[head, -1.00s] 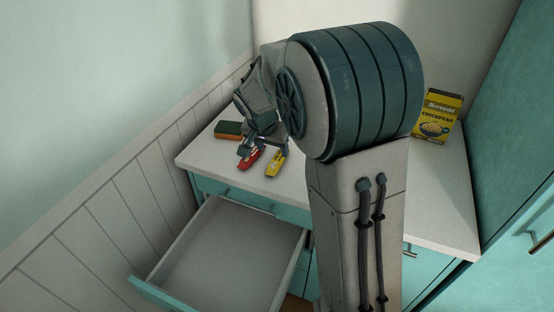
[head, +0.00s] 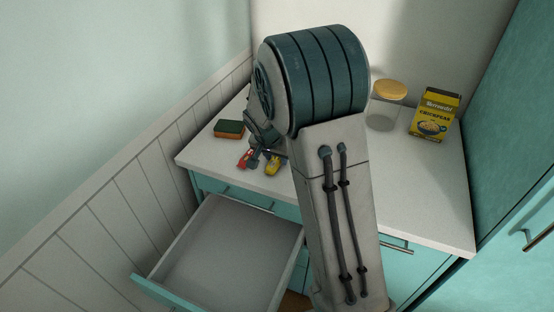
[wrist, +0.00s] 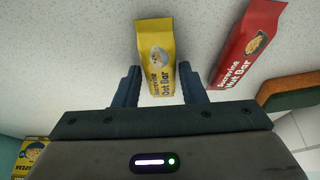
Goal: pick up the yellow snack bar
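The yellow snack bar (head: 273,166) lies on the counter near its front edge, partly hidden by my arm in the head view. My gripper (wrist: 160,72) is open, with one finger on each side of the bar and small gaps to both. In the head view my gripper (head: 262,155) is low over the bars and mostly hidden by my arm.
A red snack bar (wrist: 249,45) lies close right of the right finger in the wrist view. A sponge (head: 229,128) is near the wall. A jar (head: 384,108) and a chickpeas box (head: 435,114) stand at the right. An open drawer (head: 222,252) juts out below the counter.

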